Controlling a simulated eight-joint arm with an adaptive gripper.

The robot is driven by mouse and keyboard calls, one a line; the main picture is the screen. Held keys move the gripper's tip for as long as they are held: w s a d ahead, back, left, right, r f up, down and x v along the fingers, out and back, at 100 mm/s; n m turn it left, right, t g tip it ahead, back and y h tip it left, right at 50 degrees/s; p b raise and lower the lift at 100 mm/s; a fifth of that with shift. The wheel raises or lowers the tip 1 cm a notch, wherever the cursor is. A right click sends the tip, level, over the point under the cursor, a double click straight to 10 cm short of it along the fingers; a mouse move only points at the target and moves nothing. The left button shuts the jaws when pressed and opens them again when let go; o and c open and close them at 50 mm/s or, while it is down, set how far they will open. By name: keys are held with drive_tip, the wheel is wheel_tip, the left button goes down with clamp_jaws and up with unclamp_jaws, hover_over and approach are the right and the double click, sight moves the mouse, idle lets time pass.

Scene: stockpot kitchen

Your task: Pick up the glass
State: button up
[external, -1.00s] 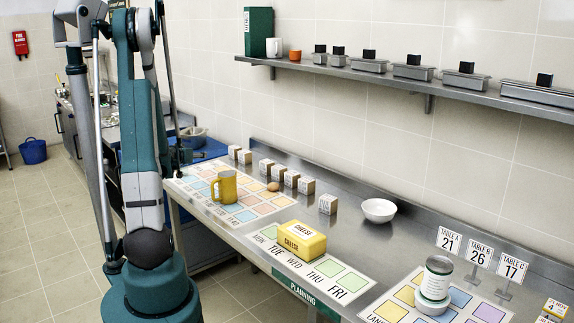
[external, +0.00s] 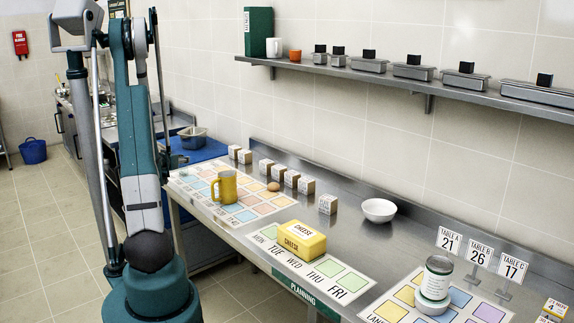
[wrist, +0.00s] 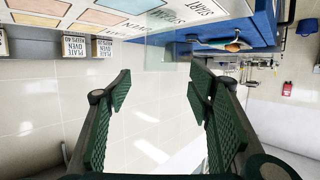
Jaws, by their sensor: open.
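In the wrist view a faint, see-through, pale greenish shape (wrist: 168,54) shows beyond my fingertips, near the printed mat's edge. It looks like the glass, but its outline is hard to make out. I cannot pick out a glass in the external view, where my arm covers part of the counter's far left end. My gripper (wrist: 162,82) is open, with its two green ridged fingers wide apart and nothing between them. The see-through shape lies ahead of the gap, apart from the fingers as far as I can tell.
A yellow mug (external: 225,187) and an egg (external: 273,186) stand on the coloured mat. Several small labelled boxes (external: 291,179) line the counter behind. A metal pan (external: 193,138) sits on a blue surface (external: 207,150) at the far left. Yellow cheese box (external: 302,238) and white bowl (external: 379,210) are farther right.

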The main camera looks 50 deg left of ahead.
sight(183, 166)
drive_tip(key=shift+x, duration=0.8)
drive_tip(key=shift+b+x, duration=0.65)
drive_tip(key=shift+x, duration=2.05)
drive_tip(key=c, duration=1.3)
